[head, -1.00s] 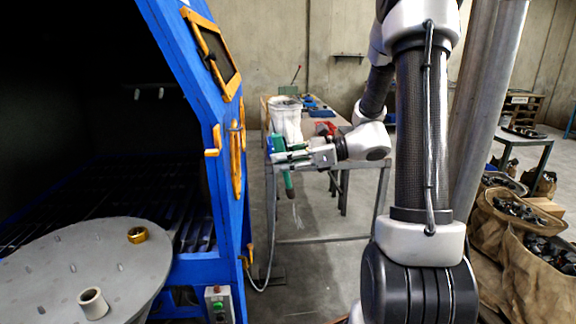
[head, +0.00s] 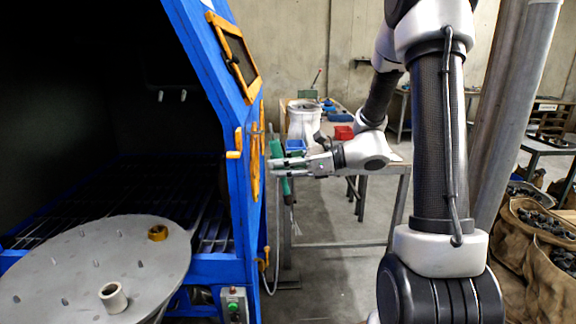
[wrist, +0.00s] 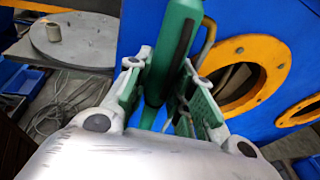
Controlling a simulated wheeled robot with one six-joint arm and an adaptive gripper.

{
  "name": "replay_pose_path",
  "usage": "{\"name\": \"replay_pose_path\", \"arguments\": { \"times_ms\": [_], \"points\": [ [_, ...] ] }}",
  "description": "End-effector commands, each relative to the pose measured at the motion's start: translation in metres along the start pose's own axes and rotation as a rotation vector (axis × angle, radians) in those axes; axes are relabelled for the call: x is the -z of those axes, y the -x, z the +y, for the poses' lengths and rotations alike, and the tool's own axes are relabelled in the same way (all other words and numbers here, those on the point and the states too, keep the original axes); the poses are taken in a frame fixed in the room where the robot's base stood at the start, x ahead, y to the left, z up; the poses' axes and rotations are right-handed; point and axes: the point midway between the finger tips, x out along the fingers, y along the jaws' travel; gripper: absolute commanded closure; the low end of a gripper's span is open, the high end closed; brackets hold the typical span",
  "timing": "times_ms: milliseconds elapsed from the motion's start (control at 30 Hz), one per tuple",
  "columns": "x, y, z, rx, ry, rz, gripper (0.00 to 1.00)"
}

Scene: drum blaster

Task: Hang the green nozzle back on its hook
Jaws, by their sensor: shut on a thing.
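The green nozzle (head: 277,149) is in my gripper (head: 284,167), beside the right edge of the blue cabinet. It is roughly upright and slightly tilted, with a thin hose (head: 294,218) hanging below it. In the wrist view the green nozzle (wrist: 176,38) runs between the two fingers of my gripper (wrist: 165,80), which are shut on it. The blue cabinet (head: 212,80) has yellow fittings (head: 255,160) on its side edge. I cannot make out which part is the hook.
A table (head: 350,168) behind my gripper holds a white bucket (head: 302,122) and a red box (head: 344,132). A grey disc (head: 60,270) stands at front left. The wrist view shows a yellow ring opening (wrist: 262,58) in the blue wall close to the fingers.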

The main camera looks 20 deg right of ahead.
Motion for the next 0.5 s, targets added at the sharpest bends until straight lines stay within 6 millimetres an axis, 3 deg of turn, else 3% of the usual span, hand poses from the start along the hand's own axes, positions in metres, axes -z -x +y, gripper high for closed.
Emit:
{"name": "replay_pose_path", "arguments": {
  "times_ms": [500],
  "points": [
    [0.002, -0.03, 0.005, 0.0, -0.001, 0.001, 1.0]
  ]
}}
